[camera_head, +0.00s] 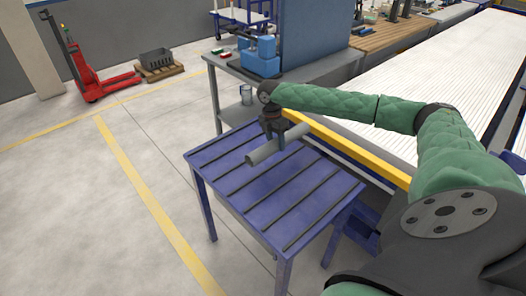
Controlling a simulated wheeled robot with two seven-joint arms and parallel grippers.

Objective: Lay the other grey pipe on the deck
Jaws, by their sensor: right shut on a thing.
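A grey pipe (261,153) is held in my right gripper (275,138), whose jaws are shut around its middle and point down. The pipe lies roughly level and runs from lower left to upper right in the picture. It is over the far part of the blue deck (290,215), a table top with several dark strips across it. I cannot tell whether the pipe touches the deck or hangs just above it. No second grey pipe shows. My left gripper is not in view.
A yellow rail (345,149) and a white slatted conveyor (440,70) run behind and right of the deck. A grey bench (300,85) with a blue machine (260,55) stands beyond it. The near part of the deck is clear. A red pallet jack (90,80) stands far left.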

